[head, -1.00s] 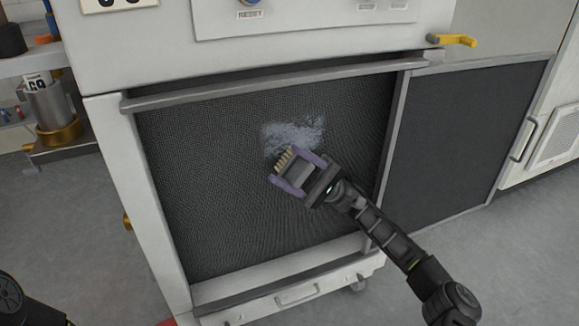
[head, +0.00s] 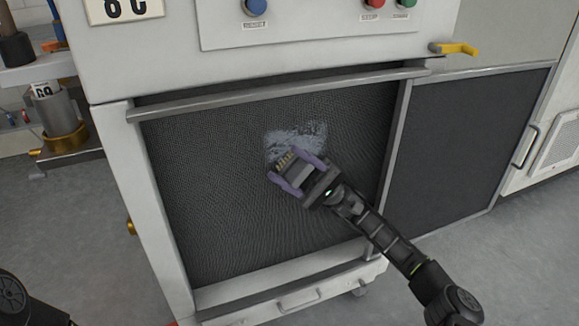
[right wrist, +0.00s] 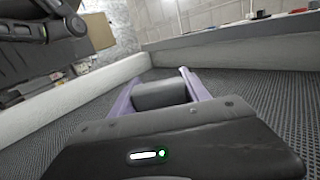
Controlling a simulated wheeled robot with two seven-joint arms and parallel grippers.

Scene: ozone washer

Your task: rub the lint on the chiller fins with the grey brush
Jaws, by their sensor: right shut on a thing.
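The chiller fins (head: 215,205) are a dark, finely meshed upright panel in the white machine's front. A pale grey-blue lint patch (head: 299,136) lies on their upper middle; its lower part is partly covered. My right gripper (head: 296,171) has purple fingers and is shut on the grey brush (head: 299,177), whose tan bristles point up-left at the lint's lower edge. I cannot tell whether the bristles touch the fins. In the right wrist view the brush's grey block (right wrist: 160,95) sits between the fingers; its bristles are hidden. My left gripper is not in view.
A metal rail (head: 275,93) runs above the fins and a white ledge (head: 280,273) below. A dark framed panel (head: 450,150) stands to the right. A yellow handle (head: 455,48) sticks out above it. Coloured buttons sit on the upper front.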

